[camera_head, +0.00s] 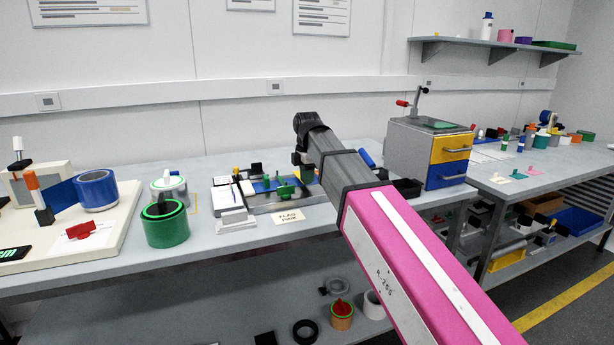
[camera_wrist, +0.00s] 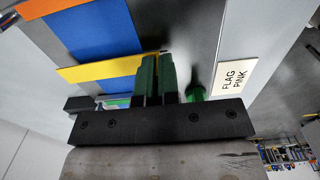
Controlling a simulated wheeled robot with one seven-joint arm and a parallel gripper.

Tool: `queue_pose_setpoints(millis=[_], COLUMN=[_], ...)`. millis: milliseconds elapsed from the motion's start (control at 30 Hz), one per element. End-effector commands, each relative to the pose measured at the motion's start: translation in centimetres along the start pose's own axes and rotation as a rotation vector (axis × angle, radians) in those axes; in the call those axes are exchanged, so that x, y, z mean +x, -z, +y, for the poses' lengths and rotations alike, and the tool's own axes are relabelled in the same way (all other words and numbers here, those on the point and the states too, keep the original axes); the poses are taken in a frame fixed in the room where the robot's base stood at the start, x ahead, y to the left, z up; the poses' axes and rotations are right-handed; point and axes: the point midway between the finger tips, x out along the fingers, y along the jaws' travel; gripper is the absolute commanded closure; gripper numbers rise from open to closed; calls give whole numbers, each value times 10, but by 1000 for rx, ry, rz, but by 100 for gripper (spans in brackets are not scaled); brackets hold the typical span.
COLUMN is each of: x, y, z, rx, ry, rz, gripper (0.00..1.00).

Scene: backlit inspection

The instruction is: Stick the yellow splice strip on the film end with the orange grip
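The yellow splice strip (camera_wrist: 95,71) lies across a blue surface in the wrist view, its right end at my fingertips. My gripper (camera_wrist: 157,58) has its two green fingers close together on that end, and a dark tip shows just past them. An orange strip (camera_wrist: 45,7) lies beyond the yellow one in the wrist view.
A "FLAG PINK" card (camera_head: 288,217) and a green grip (camera_head: 285,189) are close to my gripper. A green roll (camera_head: 166,224) and a white-and-green roll (camera_head: 168,188) stand between the tray area and the film holder. A drawer cabinet (camera_head: 412,150) stands to the right.

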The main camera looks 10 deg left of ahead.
Motion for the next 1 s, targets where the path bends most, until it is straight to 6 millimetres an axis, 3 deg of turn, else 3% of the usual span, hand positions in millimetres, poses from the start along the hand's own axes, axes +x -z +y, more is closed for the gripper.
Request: queue_pose_setpoints(millis=[533, 1000], x=[14, 14], y=[0, 0], z=[0, 0], rx=[0, 0], ry=[1, 0], rz=[0, 0], gripper=[100, 100])
